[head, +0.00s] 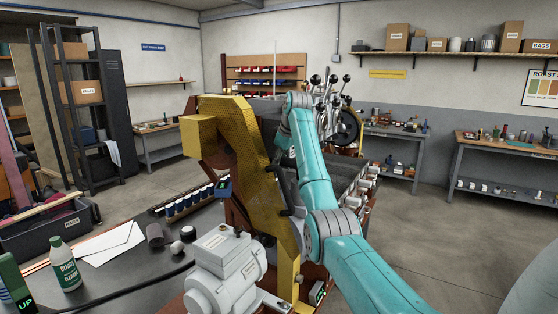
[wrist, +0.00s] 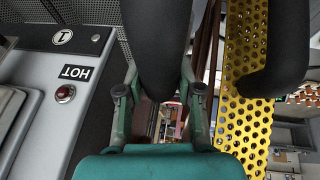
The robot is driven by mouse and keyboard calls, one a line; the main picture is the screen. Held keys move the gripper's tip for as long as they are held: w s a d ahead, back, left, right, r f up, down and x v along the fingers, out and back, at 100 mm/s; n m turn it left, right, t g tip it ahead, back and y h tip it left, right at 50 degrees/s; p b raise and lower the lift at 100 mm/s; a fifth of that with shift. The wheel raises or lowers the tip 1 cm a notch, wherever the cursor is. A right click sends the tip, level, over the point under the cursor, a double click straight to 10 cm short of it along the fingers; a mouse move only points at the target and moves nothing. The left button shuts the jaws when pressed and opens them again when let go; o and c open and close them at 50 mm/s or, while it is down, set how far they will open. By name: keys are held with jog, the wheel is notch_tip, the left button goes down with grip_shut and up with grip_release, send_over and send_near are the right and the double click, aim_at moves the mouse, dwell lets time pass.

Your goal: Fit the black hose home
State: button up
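The black hose (wrist: 162,40) is a thick dark tube. In the wrist view it comes down from the top edge, and its lower end lies between the fingers of my gripper (wrist: 160,72). The fingertips meet the hose on both sides, and my gripper looks shut on it. Through the gap below the hose I see blurred background. The port it fits cannot be made out.
A yellow perforated guard (wrist: 247,105) stands close right of my gripper, with a second black bent tube (wrist: 285,60) before it. A grey panel marked HOT with a red button (wrist: 65,93) is at left. A grey motor (head: 225,270) stands in front; floor at right is clear.

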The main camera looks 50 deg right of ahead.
jog(key=o, duration=0.4)
jog(key=shift+c, duration=0.2)
jog(key=v, duration=0.7)
jog(key=shift+r, duration=0.3)
